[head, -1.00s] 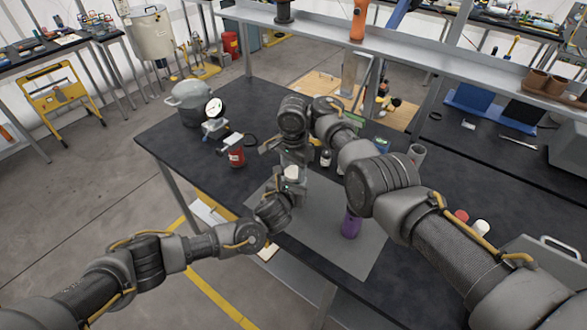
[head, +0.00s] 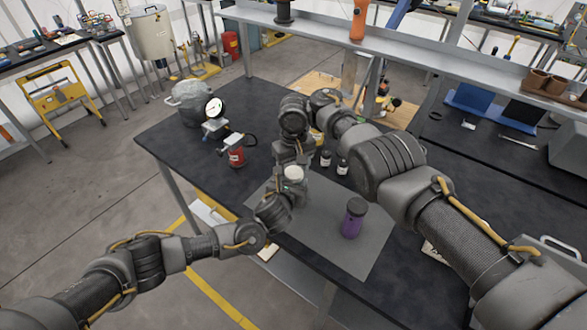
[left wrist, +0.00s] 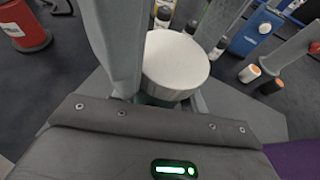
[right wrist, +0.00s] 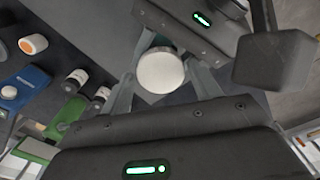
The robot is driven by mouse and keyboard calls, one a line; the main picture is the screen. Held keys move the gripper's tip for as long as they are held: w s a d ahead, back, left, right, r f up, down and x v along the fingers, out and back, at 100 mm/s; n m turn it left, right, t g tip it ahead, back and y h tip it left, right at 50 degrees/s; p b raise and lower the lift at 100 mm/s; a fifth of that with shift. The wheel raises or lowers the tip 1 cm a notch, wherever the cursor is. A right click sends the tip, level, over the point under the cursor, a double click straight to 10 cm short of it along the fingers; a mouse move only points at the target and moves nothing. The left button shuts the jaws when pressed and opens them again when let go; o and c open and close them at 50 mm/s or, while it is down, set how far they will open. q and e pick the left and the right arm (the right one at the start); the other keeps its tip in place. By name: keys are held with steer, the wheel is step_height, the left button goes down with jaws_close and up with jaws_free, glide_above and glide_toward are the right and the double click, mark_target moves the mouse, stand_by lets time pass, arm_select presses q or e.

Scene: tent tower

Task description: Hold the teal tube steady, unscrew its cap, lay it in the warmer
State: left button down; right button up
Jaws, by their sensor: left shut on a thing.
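The tube's white cap (head: 294,172) shows at the front of the workbench, above my left gripper (head: 285,192). In the left wrist view the cap (left wrist: 175,62) sits between my left fingers, with a sliver of dark teal tube (left wrist: 158,101) under it. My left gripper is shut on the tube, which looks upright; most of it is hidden. My right gripper (head: 292,158) is over the cap. In the right wrist view its fingers stand on either side of the cap (right wrist: 161,71), spread, with gaps showing. I cannot make out the warmer for certain.
A purple jar with a dark lid (head: 354,220) stands on the grey mat (head: 325,238) to the right. Small dark bottles (head: 342,166) stand behind the grippers. A red canister (head: 237,156), a gauge (head: 214,108) and a grey pot (head: 188,103) stand at the left.

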steer(key=shift+o, duration=0.6)
arm_select(q)
steer(key=shift+a, duration=0.1)
arm_select(e)
steer(key=shift+s+a+r, duration=0.1)
steer(key=shift+a+r, duration=0.05)
steer(key=shift+r, duration=2.05)
steer(key=shift+a+r, duration=0.2)
steer(key=shift+c, duration=0.4)
steer(key=r+m, duration=0.2)
steer(key=r, duration=0.1)
steer(key=shift+a+y, duration=0.3)
steer(key=shift+a, duration=0.05)
arm_select(q)
steer(key=shift+r, duration=0.1)
arm_select(e)
steer(key=shift+d+m, duration=0.6)
steer(key=shift+m, duration=0.1)
step_height(320, 180, down, 8)
